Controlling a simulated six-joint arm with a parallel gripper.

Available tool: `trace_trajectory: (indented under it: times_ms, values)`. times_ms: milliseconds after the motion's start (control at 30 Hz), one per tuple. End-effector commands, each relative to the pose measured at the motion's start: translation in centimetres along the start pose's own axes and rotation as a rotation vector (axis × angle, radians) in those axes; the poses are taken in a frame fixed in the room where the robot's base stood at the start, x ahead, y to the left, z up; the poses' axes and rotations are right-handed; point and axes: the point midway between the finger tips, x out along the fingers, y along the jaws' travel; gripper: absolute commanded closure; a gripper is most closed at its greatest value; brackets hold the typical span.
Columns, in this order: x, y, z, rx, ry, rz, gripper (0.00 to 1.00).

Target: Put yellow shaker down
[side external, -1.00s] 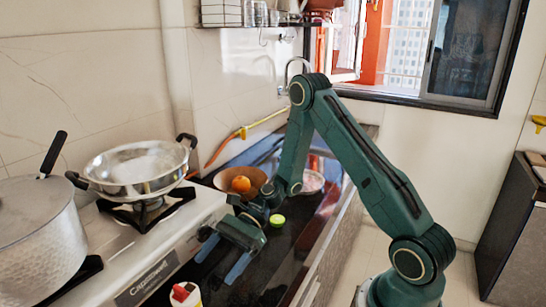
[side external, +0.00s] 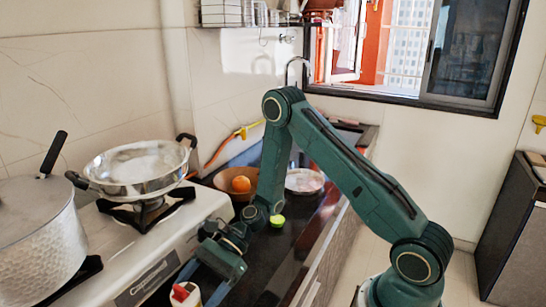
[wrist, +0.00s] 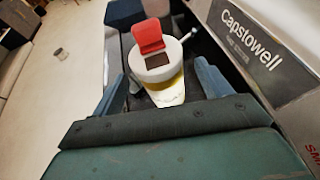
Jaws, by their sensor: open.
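The yellow shaker (wrist: 167,92) has a white lid, a raised red flap and a yellowish, partly clear body. It also shows at the bottom edge of the side external view (side external: 185,294), upright, with its lower part cut off. My gripper (side external: 203,286) is open at the shaker. In the wrist view, the two blue fingers of my gripper (wrist: 162,80) stand on either side of the shaker, with a gap visible at each side. The shaker's base is hidden in the wrist view.
The stove (side external: 196,212) with a pan (side external: 135,170) and a large pot (side external: 38,235) stands left of the dark counter (side external: 262,262). A bowl with an orange fruit (side external: 241,184), a green item (side external: 277,220) and a plate (side external: 304,181) are further back.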

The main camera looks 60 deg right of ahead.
Motion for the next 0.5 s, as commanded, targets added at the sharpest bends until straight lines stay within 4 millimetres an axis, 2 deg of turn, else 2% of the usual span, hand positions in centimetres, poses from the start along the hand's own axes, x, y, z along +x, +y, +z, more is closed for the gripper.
trace_trajectory:
  times_ms: [200,500]
  values:
    - [2.5,0.1,0.0,0.0,0.0,0.003,0.23]
    - [3.3,0.0,0.0,0.0,0.001,0.0,0.23]
